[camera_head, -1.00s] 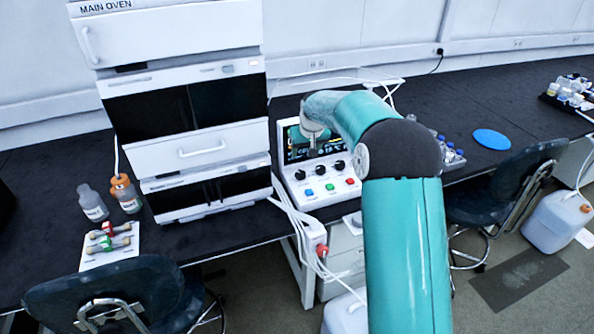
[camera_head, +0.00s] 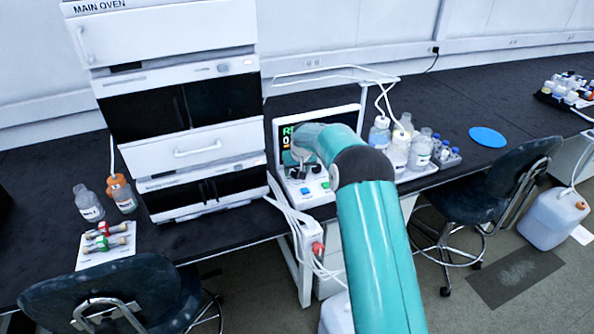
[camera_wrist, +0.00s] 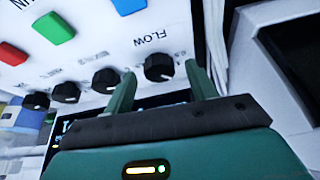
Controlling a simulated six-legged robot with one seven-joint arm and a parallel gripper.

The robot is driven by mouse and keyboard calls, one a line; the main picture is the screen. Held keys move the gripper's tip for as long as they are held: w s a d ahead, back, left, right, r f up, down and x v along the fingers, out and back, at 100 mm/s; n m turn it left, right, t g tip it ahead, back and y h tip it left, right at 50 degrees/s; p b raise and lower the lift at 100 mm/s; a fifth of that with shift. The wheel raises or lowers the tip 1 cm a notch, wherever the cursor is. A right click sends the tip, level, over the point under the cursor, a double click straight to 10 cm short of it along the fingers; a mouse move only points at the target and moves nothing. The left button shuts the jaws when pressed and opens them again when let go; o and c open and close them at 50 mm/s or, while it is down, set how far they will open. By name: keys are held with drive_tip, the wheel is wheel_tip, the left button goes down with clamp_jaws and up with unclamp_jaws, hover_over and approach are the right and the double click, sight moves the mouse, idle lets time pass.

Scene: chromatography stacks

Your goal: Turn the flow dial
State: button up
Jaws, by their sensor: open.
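The flow dial (camera_wrist: 158,67) is a black knob beside the upside-down word FLOW on a white panel (camera_wrist: 90,50). My gripper (camera_wrist: 160,74) is open, with its green fingers on either side of the dial in the wrist view. I cannot tell whether either finger touches it. In the head view, my arm hides part of the control unit (camera_head: 280,185) and its screen (camera_head: 288,132), and my gripper end (camera_head: 300,166) is over the row of knobs. The flow dial cannot be made out there.
Blue (camera_wrist: 128,5), green (camera_wrist: 54,28) and red (camera_wrist: 12,54) buttons and more black knobs (camera_wrist: 105,80) share the panel. The oven stack (camera_head: 190,137) stands left of the unit. Bottles (camera_head: 398,150) stand right of it. A blue disc (camera_head: 487,137) lies farther right.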

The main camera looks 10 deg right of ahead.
drive_tip(key=shift+w+f, duration=0.2)
drive_tip(key=shift+f, duration=0.15)
drive_tip(key=c, duration=1)
drive_tip(key=m, duration=0.2)
drive_tip(key=m+h, duration=0.1)
drive_tip(key=m, duration=0.1)
drive_tip(key=shift+a+h, duration=0.2)
drive_tip(key=shift+h, duration=0.1)
drive_tip(key=shift+m+g+h, duration=0.4)
drive_tip(key=shift+m+h, duration=0.2)
drive_tip(key=shift+m, duration=1.2)
